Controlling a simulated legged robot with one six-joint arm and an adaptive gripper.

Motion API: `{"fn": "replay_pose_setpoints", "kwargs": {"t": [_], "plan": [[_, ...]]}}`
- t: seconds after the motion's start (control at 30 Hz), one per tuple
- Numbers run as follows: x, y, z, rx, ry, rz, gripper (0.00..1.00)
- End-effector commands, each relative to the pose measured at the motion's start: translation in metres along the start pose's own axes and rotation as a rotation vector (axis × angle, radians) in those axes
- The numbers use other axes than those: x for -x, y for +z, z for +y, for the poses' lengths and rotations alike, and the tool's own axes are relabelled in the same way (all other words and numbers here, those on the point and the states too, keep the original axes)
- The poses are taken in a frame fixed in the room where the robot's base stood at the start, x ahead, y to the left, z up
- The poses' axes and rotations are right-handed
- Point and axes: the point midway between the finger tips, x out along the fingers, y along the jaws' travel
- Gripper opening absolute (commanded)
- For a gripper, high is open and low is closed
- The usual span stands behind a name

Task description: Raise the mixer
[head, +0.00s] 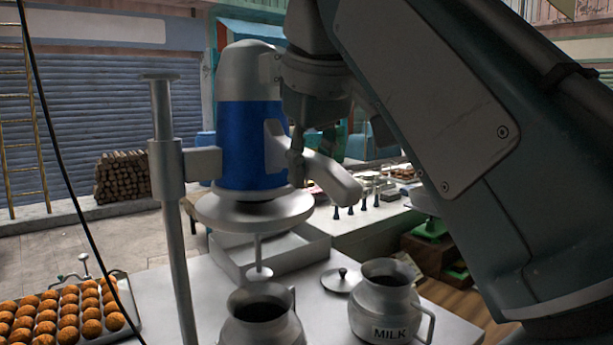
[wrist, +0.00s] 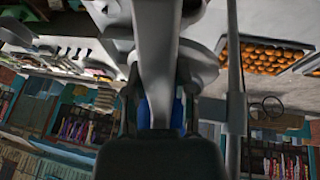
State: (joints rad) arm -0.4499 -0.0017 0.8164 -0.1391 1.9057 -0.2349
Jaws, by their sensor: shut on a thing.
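The mixer (head: 252,145) has a blue and silver body and hangs upright from a grey stand pole (head: 175,220). Its grey handle (head: 335,180) sticks out to the right. My gripper (head: 300,165) is shut on this handle, beside the blue body. In the wrist view the dark fingers of my gripper (wrist: 160,115) lie on both sides of the grey handle (wrist: 157,60). A thin shaft with a small disc (head: 258,272) hangs below the mixer. The disc shows just above the mouth of an open metal jug (head: 262,325); I cannot tell whether it is over or behind it.
A metal jug marked MILK (head: 385,312) stands to the right, with a loose lid (head: 341,280) near it. A shallow grey tray (head: 285,258) lies behind. A tray of round brown balls (head: 130,310) is at left. My arm covers the right side.

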Motion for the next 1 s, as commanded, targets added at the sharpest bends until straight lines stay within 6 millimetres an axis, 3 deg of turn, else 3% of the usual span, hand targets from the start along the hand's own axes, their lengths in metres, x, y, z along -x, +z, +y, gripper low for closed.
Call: {"fn": "replay_pose_setpoints", "kwargs": {"t": [0.2, 0.23, 0.3, 0.87, 1.0], "plan": [[-0.001, -0.001, 0.0, 0.0, 0.0, 0.002, 0.0], [-0.002, -0.001, 0.0, 0.0, 0.0, 0.001, 0.43], [-0.002, -0.001, 0.0, 0.0, 0.0, 0.001, 0.69], [-0.001, 0.0, 0.001, -0.001, 0.0, -0.001, 0.69], [-0.011, -0.004, 0.003, -0.001, 0.001, -0.004, 0.69]]}}
